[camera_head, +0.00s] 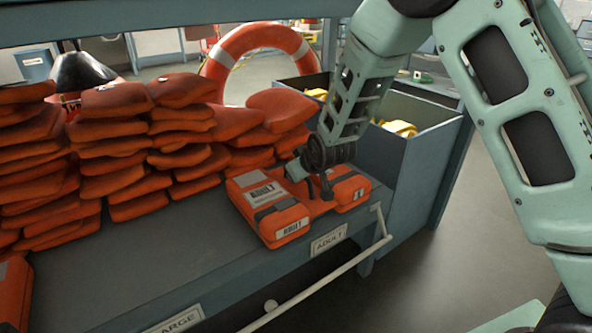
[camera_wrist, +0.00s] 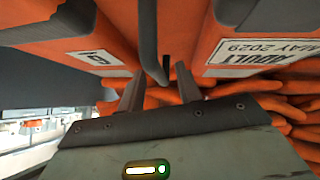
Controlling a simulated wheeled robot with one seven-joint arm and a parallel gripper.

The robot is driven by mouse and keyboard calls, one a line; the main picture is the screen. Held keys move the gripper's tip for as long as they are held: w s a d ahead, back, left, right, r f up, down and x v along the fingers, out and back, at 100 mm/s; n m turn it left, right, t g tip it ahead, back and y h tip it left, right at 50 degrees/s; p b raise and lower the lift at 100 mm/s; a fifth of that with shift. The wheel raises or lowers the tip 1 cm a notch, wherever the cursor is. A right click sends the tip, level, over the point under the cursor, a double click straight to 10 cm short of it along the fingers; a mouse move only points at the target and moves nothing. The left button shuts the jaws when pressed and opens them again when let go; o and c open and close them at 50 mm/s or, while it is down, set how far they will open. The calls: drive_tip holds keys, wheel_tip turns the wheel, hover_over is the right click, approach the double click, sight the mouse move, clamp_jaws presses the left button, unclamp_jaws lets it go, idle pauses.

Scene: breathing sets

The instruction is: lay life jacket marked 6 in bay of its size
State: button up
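An orange life jacket (camera_head: 275,222) lies on the bench behind the ADULT sign (camera_head: 329,239). Its left panel carries a white ADULT label, and its right panel (camera_head: 350,190) a small number label. In the wrist view the jacket (camera_wrist: 190,30) fills the top, with an ADULT, MAY 2029 label and a number label (camera_wrist: 97,58) that looks like a tilted 6. My gripper (camera_head: 318,184) is low over the jacket's middle, between its panels. In the wrist view my gripper (camera_wrist: 160,86) has its fingers apart, with a dark strap (camera_wrist: 150,45) between them, seemingly not clamped.
Several piles of orange jackets (camera_head: 120,140) stand on the bench (camera_head: 120,262) to the left and behind. Another sign (camera_head: 175,320), partly cut off, ends in LARGE. A white rail (camera_head: 320,285) runs along the front. Grey bins (camera_head: 425,160) with yellow contents are right; a lifebuoy (camera_head: 222,52) stands behind.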

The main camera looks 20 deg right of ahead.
drive_tip(key=a+p+v, duration=0.1)
drive_tip(key=p+v, duration=0.2)
drive_tip(key=v, duration=0.6)
drive_tip(key=s+a+r+n+g+y, duration=0.1)
drive_tip(key=s+a+r+g, duration=0.2)
drive_tip(key=s, duration=0.6)
drive_tip(key=s+a+r+g+y, duration=0.1)
drive_tip(key=s+a+g, duration=0.1)
drive_tip(key=s+a, duration=0.45)
drive_tip(key=s+d+r+n+g+h, duration=0.1)
drive_tip(key=s+g, duration=0.1)
drive_tip(key=s, duration=0.7)
drive_tip(key=s+d+r+n+g+h, duration=0.1)
drive_tip(key=s+d+g, duration=0.1)
drive_tip(key=s, duration=0.7)
drive_tip(key=shift+s+r+h, duration=0.2)
drive_tip(key=shift+h, duration=0.1)
drive_tip(key=shift+d, duration=0.1)
wheel_tip(320, 180, up, 39)
drive_tip(key=p, duration=3.9)
drive_tip(key=shift+r, duration=0.2)
drive_tip(key=shift+f, duration=0.1)
